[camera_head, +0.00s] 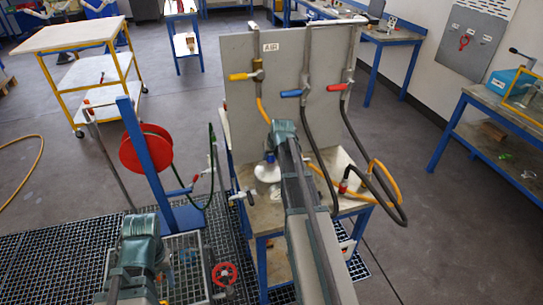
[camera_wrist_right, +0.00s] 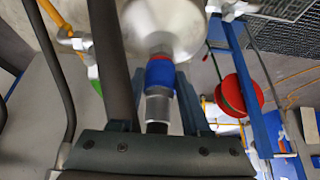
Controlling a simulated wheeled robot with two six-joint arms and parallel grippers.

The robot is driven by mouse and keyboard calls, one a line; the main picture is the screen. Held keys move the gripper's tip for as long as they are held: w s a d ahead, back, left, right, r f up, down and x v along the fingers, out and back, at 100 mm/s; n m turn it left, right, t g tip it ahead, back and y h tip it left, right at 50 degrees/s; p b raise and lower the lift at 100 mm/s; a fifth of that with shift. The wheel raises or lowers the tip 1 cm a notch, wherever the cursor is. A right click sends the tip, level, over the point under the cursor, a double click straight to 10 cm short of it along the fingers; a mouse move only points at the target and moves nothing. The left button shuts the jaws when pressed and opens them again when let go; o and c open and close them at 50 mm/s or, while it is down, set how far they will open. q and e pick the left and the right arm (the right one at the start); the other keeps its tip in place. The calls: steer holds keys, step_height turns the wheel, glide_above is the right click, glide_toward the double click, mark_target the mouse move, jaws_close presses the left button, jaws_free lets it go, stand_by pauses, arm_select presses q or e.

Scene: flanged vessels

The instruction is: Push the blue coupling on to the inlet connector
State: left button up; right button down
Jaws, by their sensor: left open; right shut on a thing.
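The blue coupling (camera_wrist_right: 159,72) is on the end of a dark hose, with a metal sleeve (camera_wrist_right: 157,105) behind it. My right gripper (camera_wrist_right: 158,97) is shut on it, one finger on each side. The coupling is lined up with the connector (camera_wrist_right: 162,50) on the pale domed vessel (camera_wrist_right: 180,22). A thin red band shows where they meet; I cannot tell how far it is pushed on. In the head view the vessel (camera_head: 267,174) stands on the bench, blue showing at its top. My left gripper (camera_head: 140,240) is at lower left, away from the vessel, its fingers hardly visible.
A grey panel (camera_head: 240,75) marked AIR carries yellow, blue and red valve handles. Dark and orange hoses (camera_head: 375,185) loop at the right of the bench. A red hose reel (camera_head: 145,148) on a blue post stands left of the vessel.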

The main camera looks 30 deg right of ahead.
steer(key=shift+f, duration=0.35)
steer(key=shift+c, duration=1.8)
jaws_free()
steer(key=shift+o, duration=0.4)
steer(key=shift+r, duration=0.15)
